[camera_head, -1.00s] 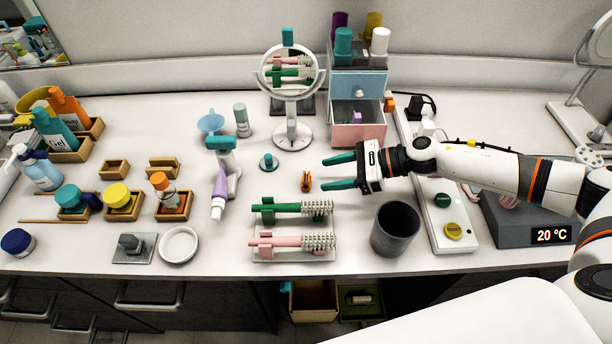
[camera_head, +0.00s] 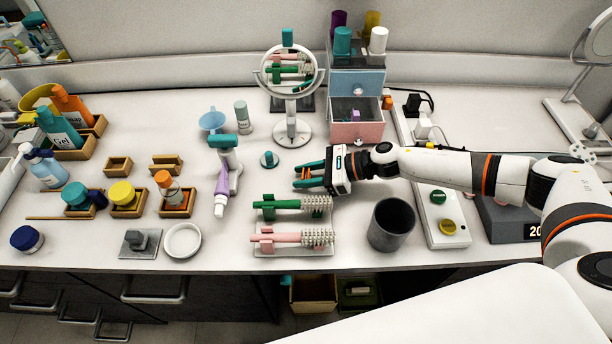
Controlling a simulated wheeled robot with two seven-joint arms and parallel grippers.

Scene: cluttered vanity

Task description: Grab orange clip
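The orange clip (camera_head: 305,175) lies on the white counter, above the green hairbrush and below the round mirror. My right gripper (camera_head: 303,174) reaches in from the right, with its two teal fingers apart. The clip shows between the fingers, near their tips. I cannot tell whether the fingers touch it. My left gripper is not in view.
The green hairbrush (camera_head: 283,204) and pink hairbrush (camera_head: 283,238) lie just below the gripper. A dark grey cup (camera_head: 391,226) stands to the lower right. The mirror (camera_head: 291,131) stands behind. A small teal-knobbed item (camera_head: 269,159) sits left of the fingers.

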